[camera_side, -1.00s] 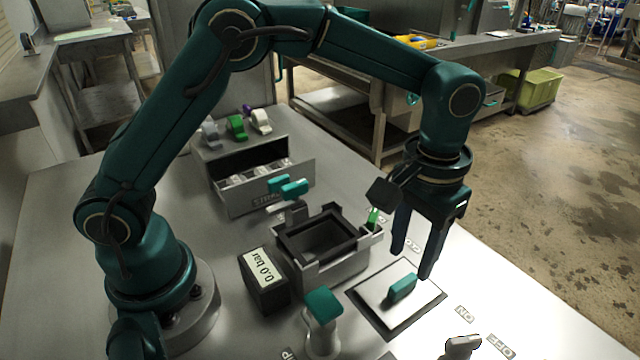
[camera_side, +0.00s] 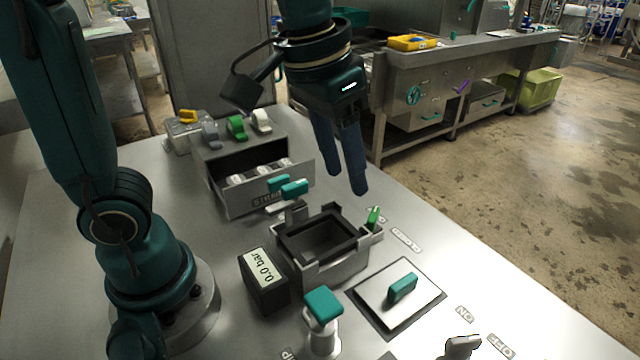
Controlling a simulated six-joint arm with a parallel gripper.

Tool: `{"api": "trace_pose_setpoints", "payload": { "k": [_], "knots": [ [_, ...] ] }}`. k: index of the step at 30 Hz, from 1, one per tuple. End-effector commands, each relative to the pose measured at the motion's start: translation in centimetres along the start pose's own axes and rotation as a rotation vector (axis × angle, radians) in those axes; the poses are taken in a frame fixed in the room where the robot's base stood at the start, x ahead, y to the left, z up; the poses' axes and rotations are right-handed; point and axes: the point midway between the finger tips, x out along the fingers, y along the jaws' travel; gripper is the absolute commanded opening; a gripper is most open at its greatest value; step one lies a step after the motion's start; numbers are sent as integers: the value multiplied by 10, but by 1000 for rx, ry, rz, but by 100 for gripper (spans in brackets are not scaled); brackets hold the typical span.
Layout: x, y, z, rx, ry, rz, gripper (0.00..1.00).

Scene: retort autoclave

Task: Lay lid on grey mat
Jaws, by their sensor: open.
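The lid (camera_side: 378,301) is a flat light plate with a teal handle (camera_side: 402,288) on top. It lies flat on the grey mat (camera_side: 436,281), whose dark border shows around it, to the right of the open retort box (camera_side: 326,240). My gripper (camera_side: 346,188) is open and empty. It hangs fingers down in the air above and behind the retort box, well apart from the lid.
A gauge block reading 0.0 bar (camera_side: 264,280) and a teal-topped knob (camera_side: 323,304) stand near the box. A small green lever (camera_side: 373,217) is at its right corner. Behind it, an open drawer (camera_side: 262,187) holds several pale items. A switch (camera_side: 461,346) is at front right.

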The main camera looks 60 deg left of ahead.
Motion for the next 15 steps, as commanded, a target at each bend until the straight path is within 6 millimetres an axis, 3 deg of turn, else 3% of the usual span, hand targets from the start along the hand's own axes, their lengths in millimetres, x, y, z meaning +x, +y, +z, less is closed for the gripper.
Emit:
{"api": "trace_pose_setpoints", "payload": {
  "k": [4, 9, 15],
  "knots": [
    [-7, -22, 32, -2, 96, -6, 50],
    [-1, -39, 64, 4, 184, -25, 50],
    [9, -47, 83, 10, 240, -43, 50]
  ]
}}
